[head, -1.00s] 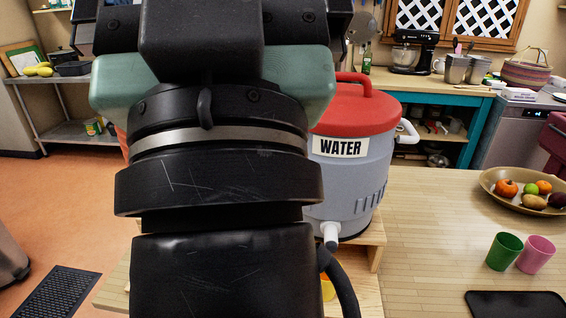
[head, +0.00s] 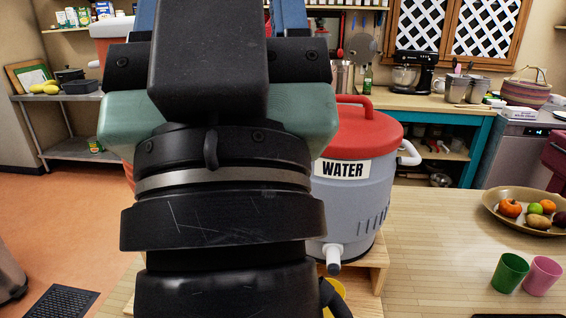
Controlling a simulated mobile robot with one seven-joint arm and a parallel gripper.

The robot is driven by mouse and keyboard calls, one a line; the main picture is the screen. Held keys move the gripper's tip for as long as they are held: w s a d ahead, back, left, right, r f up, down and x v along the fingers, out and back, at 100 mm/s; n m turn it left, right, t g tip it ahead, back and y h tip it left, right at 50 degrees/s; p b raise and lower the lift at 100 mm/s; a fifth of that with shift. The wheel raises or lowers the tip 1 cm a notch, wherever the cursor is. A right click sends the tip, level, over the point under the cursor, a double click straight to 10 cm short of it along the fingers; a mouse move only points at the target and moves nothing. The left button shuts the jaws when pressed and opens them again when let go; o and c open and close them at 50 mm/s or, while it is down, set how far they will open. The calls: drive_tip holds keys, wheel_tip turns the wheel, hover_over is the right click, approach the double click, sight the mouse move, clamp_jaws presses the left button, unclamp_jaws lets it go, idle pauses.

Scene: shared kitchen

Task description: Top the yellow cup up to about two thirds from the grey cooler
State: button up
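The grey cooler (head: 352,205) has a red lid and a WATER label. It stands on a wooden stand (head: 376,277), with its pale spout (head: 333,258) facing me. A small part of the yellow cup (head: 338,290) shows below the spout; my arm and the frame edge hide the rest. I cannot see any water in it. My gripper (head: 215,12) is at the top of the view, left of the grey cooler. Its two blue fingers show apart on either side of a black part of my wrist. Their tips and the space between are hidden, and I see nothing held.
A red and white container (head: 112,25) is mostly hidden behind my arm. A green cup (head: 510,272) and a pink cup (head: 542,275) stand at the right of the table. A fruit bowl (head: 490,198) is behind them. Table between the cooler and these cups is clear.

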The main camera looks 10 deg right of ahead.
clamp_jaws()
idle(1.3)
